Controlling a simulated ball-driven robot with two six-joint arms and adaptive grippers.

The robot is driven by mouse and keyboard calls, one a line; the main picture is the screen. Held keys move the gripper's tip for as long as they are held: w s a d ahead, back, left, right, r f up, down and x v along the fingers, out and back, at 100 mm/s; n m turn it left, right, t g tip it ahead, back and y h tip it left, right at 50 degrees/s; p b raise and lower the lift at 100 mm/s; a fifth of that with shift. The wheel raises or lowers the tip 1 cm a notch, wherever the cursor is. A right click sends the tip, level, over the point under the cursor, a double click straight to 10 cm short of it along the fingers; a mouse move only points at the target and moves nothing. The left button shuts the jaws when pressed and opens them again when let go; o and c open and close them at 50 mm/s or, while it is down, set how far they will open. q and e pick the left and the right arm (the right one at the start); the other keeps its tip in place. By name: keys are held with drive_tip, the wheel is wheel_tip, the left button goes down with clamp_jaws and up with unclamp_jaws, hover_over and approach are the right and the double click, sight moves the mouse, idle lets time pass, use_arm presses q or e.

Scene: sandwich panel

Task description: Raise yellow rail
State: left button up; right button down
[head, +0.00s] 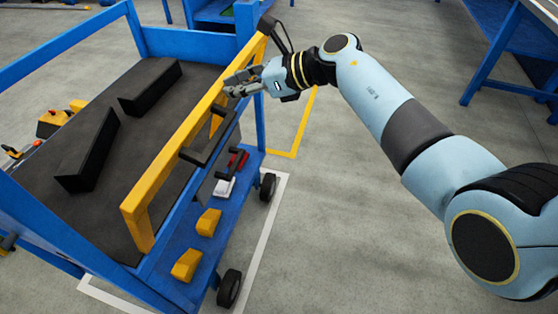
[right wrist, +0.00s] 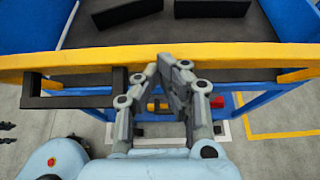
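The yellow rail (head: 175,155) runs along the near right side of the blue cart, from a low post at the front to the far corner. It also crosses the right wrist view (right wrist: 245,55). My right gripper (head: 229,86) is at the rail's far half, with its fingers against or just in front of it. In the right wrist view its fingertips (right wrist: 160,66) come together and overlap the rail's lower edge. I see nothing between them; contact with the rail is unclear. A black handle (head: 213,150) sticks out from the rail's side. My left gripper is not seen.
Two black blocks (head: 90,150) lie on the cart's dark deck (head: 125,125). The blue lower shelf (head: 222,218) holds yellow blocks (head: 208,222) and red and white items. Grey floor (head: 350,230) is open to the right. Blue-legged tables (head: 500,60) stand at the back right.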

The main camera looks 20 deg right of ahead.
drive_tip(key=w+a+r, duration=0.1)
drive_tip(key=w+a, duration=0.2)
drive_tip(key=a, duration=0.2)
drive_tip(key=shift+w+r+b, duration=0.25)
drive_tip(key=shift+b, duration=0.05)
drive_tip(key=shift+d, duration=0.1)
